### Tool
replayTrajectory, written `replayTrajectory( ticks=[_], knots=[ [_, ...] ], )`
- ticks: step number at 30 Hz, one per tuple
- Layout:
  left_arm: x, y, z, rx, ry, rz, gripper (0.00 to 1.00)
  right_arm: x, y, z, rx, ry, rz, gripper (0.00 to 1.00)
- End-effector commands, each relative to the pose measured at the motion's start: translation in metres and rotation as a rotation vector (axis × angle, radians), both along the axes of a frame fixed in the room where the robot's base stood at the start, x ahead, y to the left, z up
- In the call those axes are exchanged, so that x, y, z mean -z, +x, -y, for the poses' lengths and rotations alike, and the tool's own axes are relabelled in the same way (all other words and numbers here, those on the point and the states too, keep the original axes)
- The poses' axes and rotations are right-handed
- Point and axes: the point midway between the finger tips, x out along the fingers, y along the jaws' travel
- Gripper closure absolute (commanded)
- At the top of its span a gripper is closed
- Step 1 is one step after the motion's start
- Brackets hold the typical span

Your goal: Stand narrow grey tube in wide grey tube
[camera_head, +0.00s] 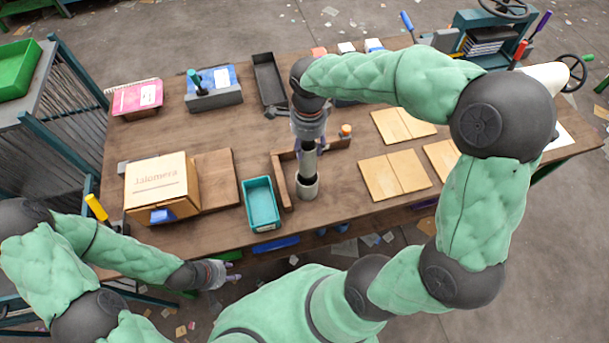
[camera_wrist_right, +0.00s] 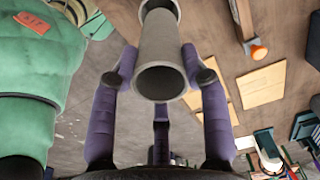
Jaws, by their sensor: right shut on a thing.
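My right gripper (camera_head: 311,143) is shut on the narrow grey tube (camera_head: 309,160) and holds it upright at the front middle of the table. The wide grey tube (camera_head: 307,190) stands on the table directly below, with a dark mouth at its top. The narrow tube's lower end meets that mouth; I cannot tell how far inside it is. In the right wrist view the purple fingers flank the narrow tube (camera_wrist_right: 161,50), and the wide tube's rim (camera_wrist_right: 158,5) shows at its far end. My left gripper (camera_head: 231,271) is off the table's front edge, fingers apart and empty.
A wooden corner piece (camera_head: 281,180) stands close to the wide tube's left and back. A teal tray (camera_head: 259,204) and a cardboard box (camera_head: 161,186) lie further left. Wooden boards (camera_head: 394,174) lie to the right. An orange-topped piece (camera_head: 346,131) stands behind.

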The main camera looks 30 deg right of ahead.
Motion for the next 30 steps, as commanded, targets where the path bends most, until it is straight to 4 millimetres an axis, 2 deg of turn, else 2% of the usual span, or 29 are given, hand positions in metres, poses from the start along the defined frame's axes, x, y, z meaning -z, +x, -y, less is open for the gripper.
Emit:
replayTrajectory(
  ticks=[1,6,9,14,24,30],
  knots=[
    [0.005,0.000,0.000,0.000,0.000,0.000,0.60,0.015,-0.001,0.000,0.000,0.000,-0.006,0.75],
    [0.011,0.000,0.000,0.000,0.000,0.000,0.60,0.049,-0.001,0.000,0.000,0.000,-0.004,0.75],
    [0.014,0.000,0.000,0.000,0.000,0.000,0.60,0.061,0.000,-0.001,0.000,0.000,-0.002,0.75],
    [0.015,0.000,0.000,0.000,0.000,0.000,0.60,0.070,0.000,0.000,0.000,0.000,-0.001,0.75],
    [0.027,0.000,0.000,0.000,0.000,0.001,0.60,0.121,-0.001,0.000,0.001,0.000,-0.002,0.75],
    [0.027,0.000,0.000,0.000,0.000,0.000,0.60,0.127,0.000,-0.001,0.000,0.000,0.000,0.75]
  ],
)
